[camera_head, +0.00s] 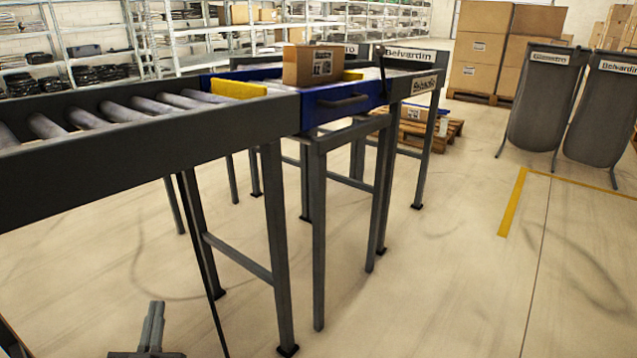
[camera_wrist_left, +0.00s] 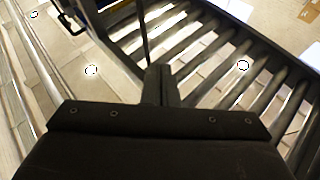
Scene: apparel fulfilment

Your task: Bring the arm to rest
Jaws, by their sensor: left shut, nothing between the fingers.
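My left gripper (camera_head: 152,325) shows at the bottom left of the head view, low in front of the roller conveyor, over the bare floor. Its two fingers are together with nothing between them. In the left wrist view the closed fingers (camera_wrist_left: 160,84) point toward the conveyor rollers (camera_wrist_left: 210,62). No object is held. My right gripper is not in view.
The roller conveyor (camera_head: 150,150) runs along the left with dark legs. A cardboard box (camera_head: 297,66) sits on its blue section (camera_head: 345,102). Stacked cartons (camera_head: 478,62) and grey hanging bags (camera_head: 545,105) stand behind. The floor at right is clear.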

